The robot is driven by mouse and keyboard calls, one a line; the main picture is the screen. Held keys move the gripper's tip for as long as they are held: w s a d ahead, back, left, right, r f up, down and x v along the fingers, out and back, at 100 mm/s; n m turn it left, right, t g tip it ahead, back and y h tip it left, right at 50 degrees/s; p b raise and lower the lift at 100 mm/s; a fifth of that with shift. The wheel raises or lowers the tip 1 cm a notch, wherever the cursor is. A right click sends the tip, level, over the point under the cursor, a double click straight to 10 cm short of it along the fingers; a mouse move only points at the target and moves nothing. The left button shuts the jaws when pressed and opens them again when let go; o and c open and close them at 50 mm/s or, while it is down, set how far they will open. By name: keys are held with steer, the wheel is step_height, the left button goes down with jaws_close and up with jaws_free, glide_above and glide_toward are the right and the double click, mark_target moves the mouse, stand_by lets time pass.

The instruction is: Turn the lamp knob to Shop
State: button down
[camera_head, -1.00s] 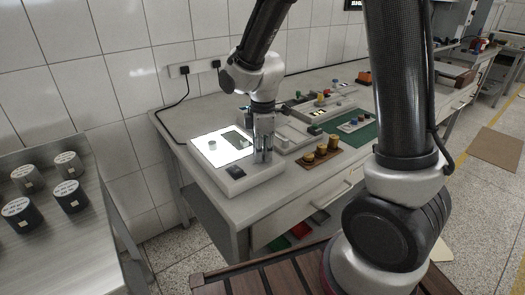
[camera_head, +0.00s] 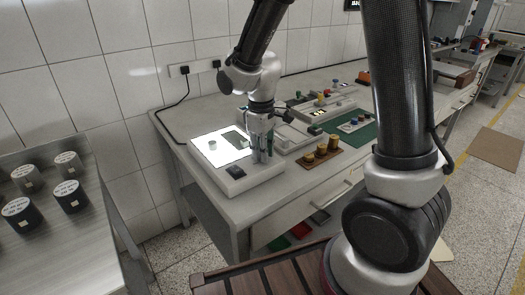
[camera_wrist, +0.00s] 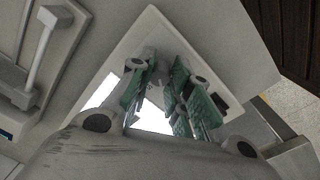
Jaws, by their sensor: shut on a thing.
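The lamp box is a pale, low box (camera_head: 210,183) with a glowing white top at the near left end of the workbench. It also shows in the wrist view (camera_wrist: 237,55). My gripper (camera_head: 262,157) points down at the box's right part. In the wrist view my gripper (camera_wrist: 160,78) has its green-padded fingers on both sides of a small grey knob (camera_wrist: 159,71), shut on it. The fingers hide most of the knob, and I cannot read its pointer or any Shop label.
A small grey cylinder (camera_head: 213,145) stands on the lit top, and a black switch (camera_head: 235,172) is at the box's front. A brown block with yellow-brown cylinders (camera_head: 320,154) lies to the right. A metal table with dark cylinders (camera_head: 70,196) is at left.

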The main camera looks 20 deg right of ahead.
steer(key=m, duration=0.5)
steer(key=shift+w+m, duration=0.1)
steer(key=shift+m, duration=0.2)
steer(key=m, duration=0.4)
steer(key=shift+m, duration=0.7)
steer(key=c, duration=1.3)
jaws_free()
steer(key=shift+r, duration=0.1)
step_height(320, 180, up, 12)
steer(key=shift+a+g, duration=0.25)
steer(key=shift+g, duration=0.05)
